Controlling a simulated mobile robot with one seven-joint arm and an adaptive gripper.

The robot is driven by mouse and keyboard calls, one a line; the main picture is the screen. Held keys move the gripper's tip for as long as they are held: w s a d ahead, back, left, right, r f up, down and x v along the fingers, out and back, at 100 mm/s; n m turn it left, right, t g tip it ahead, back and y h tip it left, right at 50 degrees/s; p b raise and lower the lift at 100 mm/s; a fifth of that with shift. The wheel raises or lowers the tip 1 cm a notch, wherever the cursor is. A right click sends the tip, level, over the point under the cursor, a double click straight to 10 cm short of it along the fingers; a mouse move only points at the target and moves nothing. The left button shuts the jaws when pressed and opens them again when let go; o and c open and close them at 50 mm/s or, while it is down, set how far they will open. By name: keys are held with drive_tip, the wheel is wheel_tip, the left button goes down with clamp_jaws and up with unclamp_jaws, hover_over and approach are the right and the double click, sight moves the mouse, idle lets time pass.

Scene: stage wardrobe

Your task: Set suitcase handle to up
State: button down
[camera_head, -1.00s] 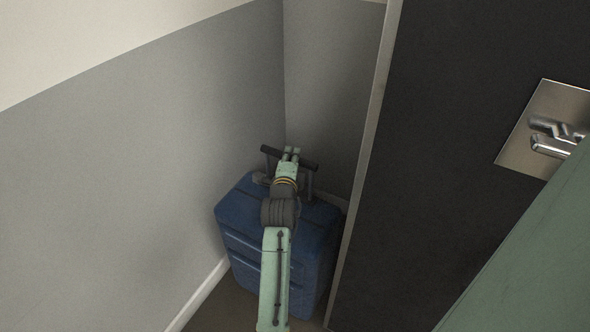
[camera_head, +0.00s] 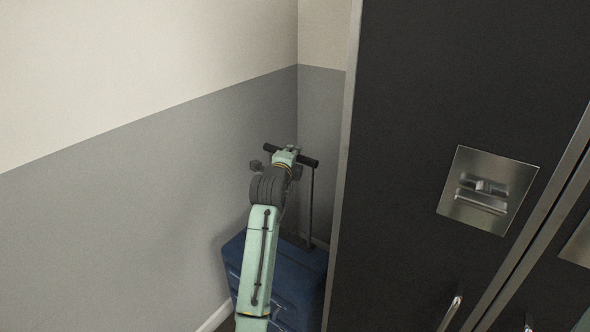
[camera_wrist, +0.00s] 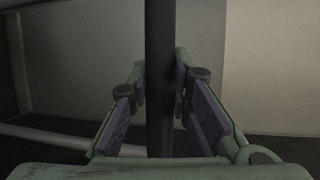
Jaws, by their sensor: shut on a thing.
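The blue suitcase (camera_head: 300,278) stands upright in the corner, partly hidden behind my arm. Its dark handle grip (camera_head: 306,161) is well above the suitcase top, and one thin pole (camera_head: 309,210) shows below its right end. My gripper (camera_head: 287,150) is at the middle of the handle grip. In the wrist view the dark handle bar (camera_wrist: 160,80) runs between the two fingers of my gripper (camera_wrist: 165,105), which are shut on it. The other pole is hidden by my arm in the head view.
A grey and cream wall (camera_head: 130,200) is close on the left and behind. A tall black cabinet (camera_head: 420,120) with a metal latch plate (camera_head: 487,190) stands close on the right. The suitcase sits in the narrow gap between them.

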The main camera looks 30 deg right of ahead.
drive_tip(key=shift+r, duration=1.15)
drive_tip(key=c, duration=1.5)
unclamp_jaws()
drive_tip(key=shift+o, duration=0.3)
drive_tip(key=shift+f, duration=0.1)
drive_tip(key=shift+a, duration=0.1)
drive_tip(key=shift+s+a, duration=0.25)
drive_tip(key=shift+s, duration=0.05)
drive_tip(key=v, duration=1.1)
drive_tip(key=shift+r, duration=0.2)
